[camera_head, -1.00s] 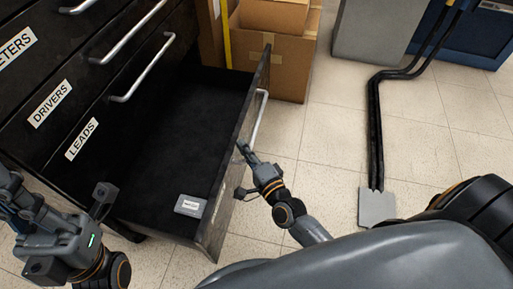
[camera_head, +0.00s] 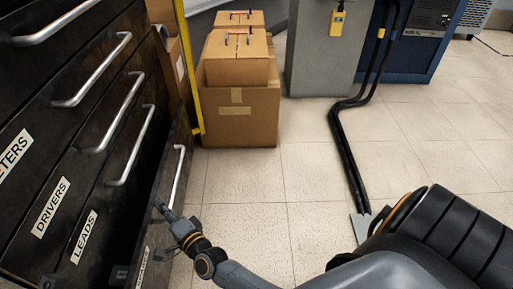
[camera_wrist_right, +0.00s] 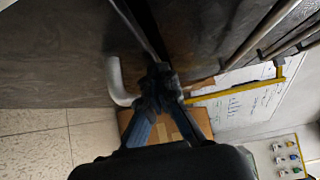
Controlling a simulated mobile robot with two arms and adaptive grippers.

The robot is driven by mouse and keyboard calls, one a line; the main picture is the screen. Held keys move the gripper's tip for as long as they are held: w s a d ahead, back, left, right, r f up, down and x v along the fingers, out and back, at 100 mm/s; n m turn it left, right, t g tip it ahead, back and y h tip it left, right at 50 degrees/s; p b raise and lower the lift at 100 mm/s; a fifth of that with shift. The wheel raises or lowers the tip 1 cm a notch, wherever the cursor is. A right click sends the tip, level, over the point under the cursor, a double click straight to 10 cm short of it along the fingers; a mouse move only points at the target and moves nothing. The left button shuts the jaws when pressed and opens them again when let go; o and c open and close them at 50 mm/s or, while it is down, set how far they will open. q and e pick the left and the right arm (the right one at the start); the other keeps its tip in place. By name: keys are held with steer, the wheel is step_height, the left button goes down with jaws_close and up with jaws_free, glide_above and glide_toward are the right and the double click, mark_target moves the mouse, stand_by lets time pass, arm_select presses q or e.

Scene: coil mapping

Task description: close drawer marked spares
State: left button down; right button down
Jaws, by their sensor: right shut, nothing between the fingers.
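The bottom drawer of the dark cabinet has a front (camera_head: 163,185) with a silver handle (camera_head: 180,172). Its white label (camera_head: 143,266) is cut off by the tilt and too small to read. Its inside is hidden in the head view. My right gripper (camera_head: 163,208) is shut and empty, at the drawer front just below the handle. In the right wrist view the fingertips (camera_wrist_right: 160,72) are close to the front and the handle (camera_wrist_right: 118,85). A dark gap shows beside the front there; I cannot tell whether the drawer is flush. My left gripper is out of view.
Drawers labelled DRIVERS (camera_head: 51,207) and LEADS (camera_head: 84,237) have protruding handles. Cardboard boxes (camera_head: 238,110) stand behind, next to a yellow post (camera_head: 188,70). Black cables (camera_head: 345,150) cross the floor at right. The tiled floor (camera_head: 260,190) between is clear.

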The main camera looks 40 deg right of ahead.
steer(key=shift+w+a, duration=0.6)
steer(key=shift+a, duration=0.25)
